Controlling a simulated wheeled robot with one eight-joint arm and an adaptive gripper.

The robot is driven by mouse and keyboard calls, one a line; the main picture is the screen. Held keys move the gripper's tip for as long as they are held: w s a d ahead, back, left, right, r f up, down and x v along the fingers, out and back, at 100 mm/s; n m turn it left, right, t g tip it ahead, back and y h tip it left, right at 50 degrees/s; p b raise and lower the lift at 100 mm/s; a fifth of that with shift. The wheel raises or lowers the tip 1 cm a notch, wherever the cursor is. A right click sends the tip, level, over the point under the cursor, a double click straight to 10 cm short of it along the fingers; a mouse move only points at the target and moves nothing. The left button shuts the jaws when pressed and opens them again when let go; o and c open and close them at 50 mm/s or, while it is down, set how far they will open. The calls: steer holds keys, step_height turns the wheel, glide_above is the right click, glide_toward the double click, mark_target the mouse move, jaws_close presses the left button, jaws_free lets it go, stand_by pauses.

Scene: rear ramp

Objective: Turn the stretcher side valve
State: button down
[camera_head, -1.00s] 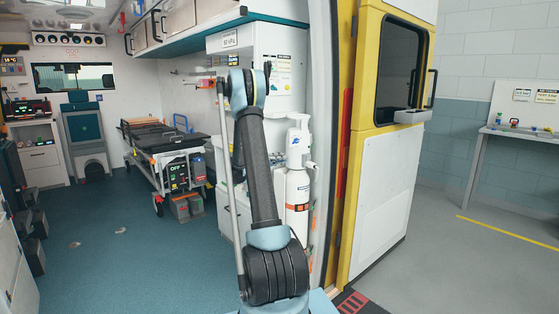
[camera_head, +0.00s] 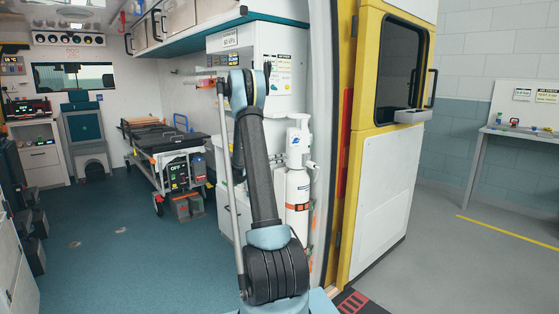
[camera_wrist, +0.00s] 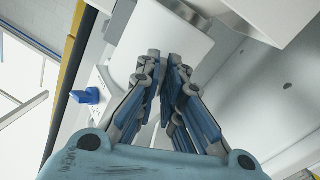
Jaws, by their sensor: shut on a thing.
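My gripper (camera_wrist: 165,60) shows in the wrist view with its blue-and-grey fingers close together, tips in front of a white box-like panel (camera_wrist: 178,38). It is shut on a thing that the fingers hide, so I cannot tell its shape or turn. A blue knob-like piece (camera_wrist: 87,96) sits apart to the left of the fingers. In the head view my arm hides the gripper. The stretcher (camera_head: 165,140) stands inside the vehicle, left of my arm. I cannot clearly make out the stretcher side valve.
A white cylinder (camera_head: 297,195) stands just right of my arm, near a white cabinet (camera_head: 285,85). The yellow-and-white door (camera_head: 378,190) is open at right. The teal floor (camera_head: 110,260) left of my arm is mostly clear. A bench (camera_head: 515,131) stands far right.

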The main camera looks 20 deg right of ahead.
steer(key=shift+m, duration=1.6)
steer(key=shift+w, duration=0.1)
steer(key=c, duration=1.7)
jaws_free()
steer(key=a, duration=0.4)
steer(key=s+a, duration=0.1)
steer(key=a, duration=0.3)
steer(key=s+a, duration=0.1)
steer(key=a, duration=0.2)
steer(key=shift+a, duration=0.4)
steer(key=shift+s, duration=0.1)
